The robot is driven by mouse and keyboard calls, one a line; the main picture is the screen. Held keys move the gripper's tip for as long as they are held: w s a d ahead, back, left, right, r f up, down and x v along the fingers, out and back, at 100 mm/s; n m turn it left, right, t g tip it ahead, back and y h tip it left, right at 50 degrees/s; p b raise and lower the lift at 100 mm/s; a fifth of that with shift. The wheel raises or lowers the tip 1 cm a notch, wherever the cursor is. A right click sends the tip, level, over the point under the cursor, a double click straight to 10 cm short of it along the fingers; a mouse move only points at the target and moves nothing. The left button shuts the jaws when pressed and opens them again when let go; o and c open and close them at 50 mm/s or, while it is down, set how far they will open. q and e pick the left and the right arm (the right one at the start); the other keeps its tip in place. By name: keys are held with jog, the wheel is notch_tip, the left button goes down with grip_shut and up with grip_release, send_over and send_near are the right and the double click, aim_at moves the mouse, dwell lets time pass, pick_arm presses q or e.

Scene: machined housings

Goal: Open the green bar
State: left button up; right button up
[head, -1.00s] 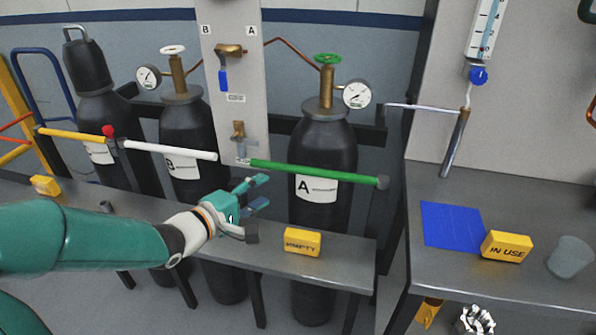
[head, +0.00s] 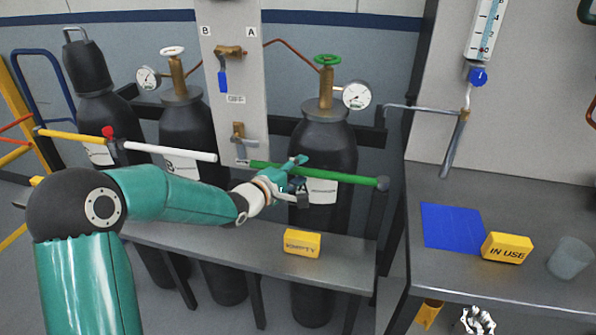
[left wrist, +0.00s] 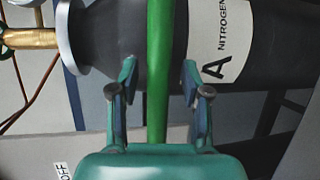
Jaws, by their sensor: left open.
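The green bar (head: 345,177) lies across the front of the dark cylinder labelled A (head: 325,140), running to a dark knob at its right end. My left gripper (head: 300,175) is at the bar's left half, open. In the left wrist view the green bar (left wrist: 160,70) runs between the two open fingers (left wrist: 160,90), with a gap on each side. The cylinder's A label (left wrist: 222,40) shows behind it.
A grey bench carries a yellow EMPTY block (head: 302,242) below the bar. A white bar (head: 170,151) and yellow bar (head: 75,136) cross the other cylinders. The right table holds a blue mat (head: 452,226), an IN USE block (head: 507,248) and a cup (head: 570,257).

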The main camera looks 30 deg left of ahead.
pick_arm(q)
jog(key=shift+c, duration=0.3)
grip_shut()
jog(key=shift+d+f, duration=0.1)
